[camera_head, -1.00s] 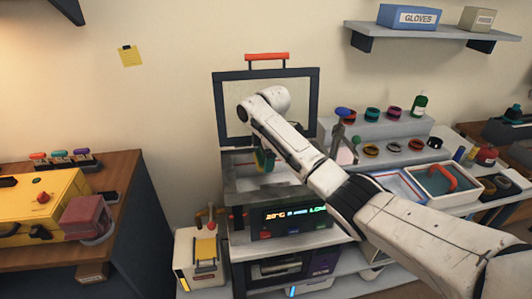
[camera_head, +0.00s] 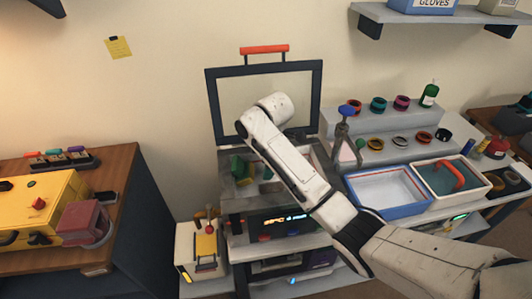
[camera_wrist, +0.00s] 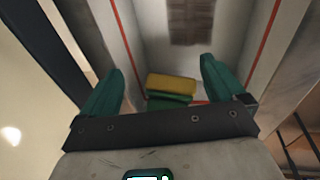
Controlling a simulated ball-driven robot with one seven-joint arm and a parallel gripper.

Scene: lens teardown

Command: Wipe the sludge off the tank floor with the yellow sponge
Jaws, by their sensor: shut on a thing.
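The tank (camera_head: 231,206) is an open grey metal box under a raised, dark-framed lid. In the wrist view I look into it, at pale walls with red lines. A brown sludge patch (camera_wrist: 192,22) shows at the top of the wrist view, ahead of my gripper. My gripper (camera_wrist: 160,66) has teal fingers and is shut on the yellow sponge (camera_wrist: 172,83), which has a green layer. In the head view my gripper is inside the tank's left part, and my arm hides much of the tank's right side. Whether the sponge touches the floor I cannot tell.
The raised lid (camera_head: 213,105) stands behind the tank. A blue-rimmed tray (camera_head: 402,212) and a bin with a red handle (camera_head: 447,196) stand to the right. A stepped rack (camera_head: 385,127) holds several rings. A yellow case (camera_head: 40,205) sits on the left bench.

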